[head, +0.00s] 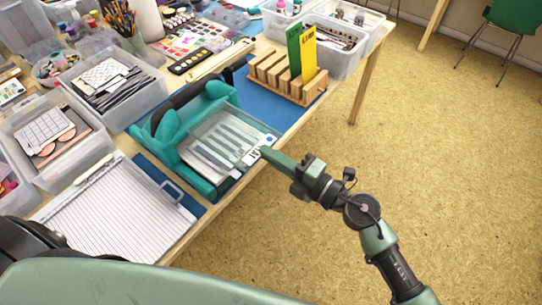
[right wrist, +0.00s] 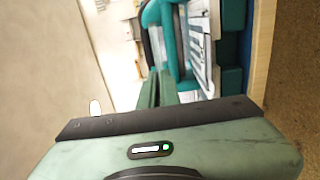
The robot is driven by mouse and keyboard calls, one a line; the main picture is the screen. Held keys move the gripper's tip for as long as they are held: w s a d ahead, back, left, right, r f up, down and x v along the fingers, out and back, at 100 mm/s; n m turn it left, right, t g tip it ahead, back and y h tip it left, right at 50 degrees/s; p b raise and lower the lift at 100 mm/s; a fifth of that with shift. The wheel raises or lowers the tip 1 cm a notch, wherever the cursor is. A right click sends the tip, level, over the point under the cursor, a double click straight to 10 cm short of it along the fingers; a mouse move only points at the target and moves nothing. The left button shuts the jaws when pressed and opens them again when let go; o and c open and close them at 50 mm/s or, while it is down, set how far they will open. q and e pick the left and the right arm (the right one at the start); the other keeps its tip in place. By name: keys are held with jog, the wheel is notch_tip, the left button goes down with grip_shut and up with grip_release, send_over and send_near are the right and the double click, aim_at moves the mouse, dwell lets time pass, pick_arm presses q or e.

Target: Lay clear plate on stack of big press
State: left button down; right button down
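The big press (head: 167,140) is teal with a dark back part and stands on the table at the centre of the head view. A stack with pale and grey-green stripes lies in it, with the clear plate (head: 226,134) over it, seen as a see-through sheet. My right gripper (head: 267,152) reaches in from the right to the plate's near right edge. Its fingers (right wrist: 157,88) are close together and look shut on that edge, though the contact is small. The press (right wrist: 172,38) also shows in the right wrist view. My left gripper is out of view.
A wooden rack (head: 286,80) with green and yellow boards stands behind the press. Clear bins (head: 108,88) of craft supplies crowd the back and left. The table ends just beside the press, with open floor at the right.

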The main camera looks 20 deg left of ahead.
dwell(0.3)
jog(key=shift+d+f+b, duration=0.15)
jog(key=shift+f+b, duration=0.4)
jog(key=shift+f, duration=0.2)
jog(key=shift+w+f, duration=0.1)
jog(key=shift+f, duration=0.15)
jog(key=shift+w+a+f+b, duration=0.2)
jog(key=shift+a+f+b, duration=0.25)
jog(key=shift+a+f, duration=0.2)
jog(key=shift+w+a+f+b, duration=0.15)
jog(key=shift+a+f+b, duration=0.35)
jog(key=shift+f, duration=0.1)
